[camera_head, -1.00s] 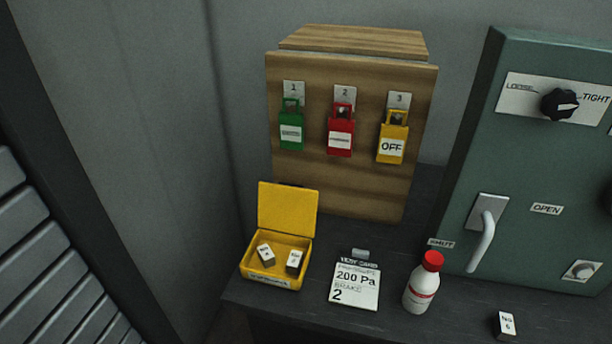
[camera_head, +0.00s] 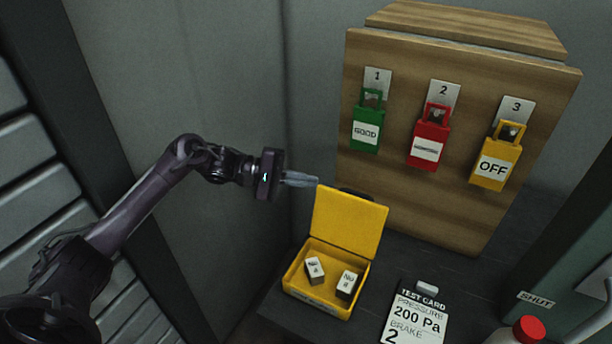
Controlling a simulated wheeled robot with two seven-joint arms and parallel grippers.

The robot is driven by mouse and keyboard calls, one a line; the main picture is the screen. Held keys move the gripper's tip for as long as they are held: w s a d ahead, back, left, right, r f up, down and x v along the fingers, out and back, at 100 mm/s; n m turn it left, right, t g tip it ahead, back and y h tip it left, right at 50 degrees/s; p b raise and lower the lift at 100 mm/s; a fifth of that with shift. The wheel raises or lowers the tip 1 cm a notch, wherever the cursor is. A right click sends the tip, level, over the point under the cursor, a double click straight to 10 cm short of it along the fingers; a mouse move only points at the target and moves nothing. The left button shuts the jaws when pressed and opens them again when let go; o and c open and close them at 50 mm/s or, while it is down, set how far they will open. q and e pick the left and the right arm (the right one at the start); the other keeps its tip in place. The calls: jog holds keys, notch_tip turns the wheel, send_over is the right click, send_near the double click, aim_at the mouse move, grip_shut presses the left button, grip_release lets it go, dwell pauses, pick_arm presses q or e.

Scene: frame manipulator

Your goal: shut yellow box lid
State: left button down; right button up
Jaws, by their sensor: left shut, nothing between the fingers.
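The yellow box (camera_head: 316,300) stands on the dark table with its lid (camera_head: 348,222) raised, standing up at the back. Two small labelled blocks lie inside, a left block (camera_head: 315,270) and a right block (camera_head: 348,284). My left gripper (camera_head: 316,182) comes in from the left with its fingers shut and empty. Its fingertips show close to the top left corner of the lid; I cannot tell whether they touch it. My right gripper is not in view.
A wooden panel (camera_head: 440,200) with green (camera_head: 367,134), red (camera_head: 428,150) and yellow (camera_head: 494,168) padlocks stands behind the box. A green cabinet (camera_head: 570,240) stands at the right edge.

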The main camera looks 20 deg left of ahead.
pick_arm(q)
jog(key=x, duration=0.6)
jog(key=shift+w+d+p, duration=0.15)
jog(key=shift+d+p, duration=0.05)
jog(key=shift+p, duration=0.25)
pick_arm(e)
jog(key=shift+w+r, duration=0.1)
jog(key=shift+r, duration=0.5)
